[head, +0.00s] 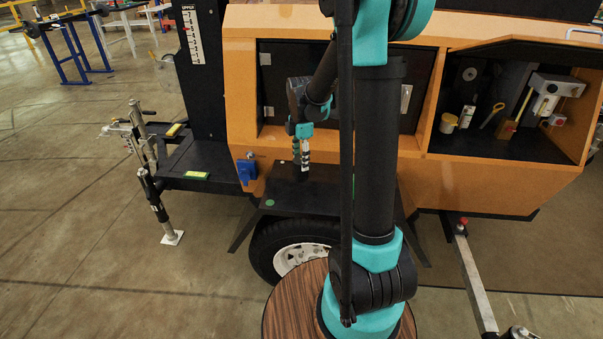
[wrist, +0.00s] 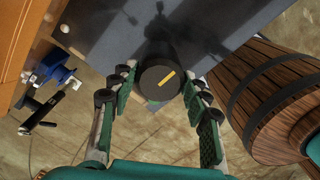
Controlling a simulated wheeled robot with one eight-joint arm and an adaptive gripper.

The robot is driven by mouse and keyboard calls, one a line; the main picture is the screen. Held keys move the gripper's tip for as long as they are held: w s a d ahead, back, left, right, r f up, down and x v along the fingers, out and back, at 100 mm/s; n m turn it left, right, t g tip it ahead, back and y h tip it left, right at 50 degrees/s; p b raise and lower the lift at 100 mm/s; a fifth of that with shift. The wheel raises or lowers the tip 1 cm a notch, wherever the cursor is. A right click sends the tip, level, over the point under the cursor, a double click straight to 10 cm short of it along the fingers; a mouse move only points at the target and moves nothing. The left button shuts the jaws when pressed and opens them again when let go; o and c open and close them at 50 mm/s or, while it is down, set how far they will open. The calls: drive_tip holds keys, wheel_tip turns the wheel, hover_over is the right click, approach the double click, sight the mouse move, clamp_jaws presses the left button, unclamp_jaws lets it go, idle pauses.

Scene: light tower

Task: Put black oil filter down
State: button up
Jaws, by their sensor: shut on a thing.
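The black oil filter (wrist: 154,86) is a dark round cylinder with a yellow mark on its end face. In the wrist view it sits between the two fingertips of my gripper (wrist: 155,78), which is shut on it. In the head view my gripper (head: 301,150) points down over the black fender shelf (head: 325,198) of the orange trailer. There the filter is small and dark and hard to make out. The shelf also shows in the wrist view (wrist: 110,35), beyond the filter. I cannot tell whether the filter touches it.
A blue hitch-like part (head: 246,170) sticks out left of the shelf. A wheel (head: 290,248) is below it. The shelf around my gripper looks mostly clear, with a green dot (head: 270,202).

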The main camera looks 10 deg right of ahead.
sight(301, 172)
wheel_tip(301, 172, down, 6)
drive_tip(key=o, duration=1.4)
wheel_tip(301, 172, up, 11)
drive_tip(key=shift+r, duration=0.35)
drive_tip(key=shift+s+r, duration=0.1)
drive_tip(key=shift+s, duration=0.1)
drive_tip(key=s+d+f+m+t, duration=0.1)
drive_tip(key=s+f+m, duration=0.1)
drive_tip(key=s+m, duration=0.5)
drive_tip(key=s+d+f+m+t, duration=0.1)
drive_tip(key=s+f+m, duration=0.2)
drive_tip(key=s+m, duration=0.4)
drive_tip(key=s+d+f+m+t, duration=0.2)
drive_tip(key=s+m, duration=0.5)
drive_tip(key=shift+s+f, duration=0.35)
drive_tip(key=shift+s, duration=0.05)
